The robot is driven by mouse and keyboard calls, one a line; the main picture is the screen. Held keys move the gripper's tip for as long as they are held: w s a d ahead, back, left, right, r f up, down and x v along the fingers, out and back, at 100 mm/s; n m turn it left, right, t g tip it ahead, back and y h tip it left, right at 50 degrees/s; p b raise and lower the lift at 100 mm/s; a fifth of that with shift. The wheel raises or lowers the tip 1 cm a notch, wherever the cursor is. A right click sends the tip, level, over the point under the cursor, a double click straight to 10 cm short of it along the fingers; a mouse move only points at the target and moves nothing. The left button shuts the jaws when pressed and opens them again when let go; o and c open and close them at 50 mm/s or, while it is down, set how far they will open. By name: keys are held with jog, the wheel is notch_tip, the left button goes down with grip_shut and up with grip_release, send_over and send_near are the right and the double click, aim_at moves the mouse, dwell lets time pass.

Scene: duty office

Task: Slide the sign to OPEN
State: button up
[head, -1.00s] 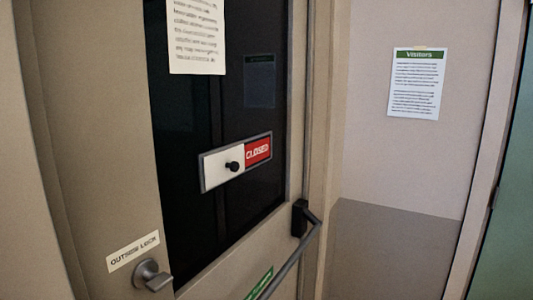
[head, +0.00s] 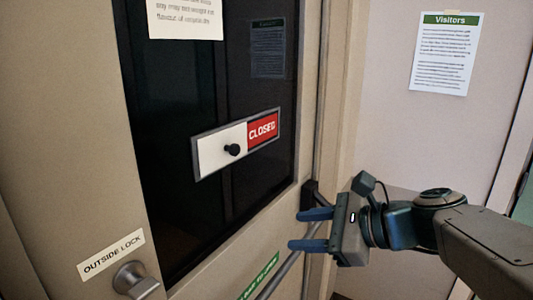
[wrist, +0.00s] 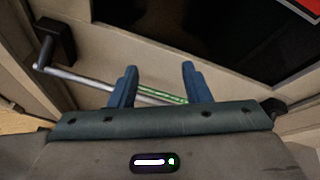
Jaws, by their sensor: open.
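The sliding sign (head: 236,144) is mounted on the dark window of the door in the head view. Its red part (head: 263,130) at the right reads CLOSED. A white slider plate covers the left part and bears a black knob (head: 233,150). My gripper (head: 302,229) is open and empty, below and to the right of the sign, in front of the door's push bar. In the wrist view, my gripper's two blue fingers (wrist: 157,86) are spread apart with nothing between them. A corner of red shows at that view's top right edge; I cannot tell what it is.
The push bar (head: 285,270) crosses the door below the window; it also shows in the wrist view (wrist: 83,80). A lever handle (head: 136,280) sits at lower left under an OUTSIDE LOCK label (head: 111,254). A Visitors notice (head: 446,53) hangs on the right wall.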

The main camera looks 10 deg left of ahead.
aim_at(237, 149)
jog(key=w+r+m+t+y, duration=0.2)
jog(key=w+r+m+y, duration=0.25)
jog(key=r, duration=0.55)
jog(key=shift+m, duration=0.35)
jog(key=p+x, duration=0.2)
jog(key=x, duration=1.2)
jog(key=shift+s+a, duration=0.15)
grip_shut()
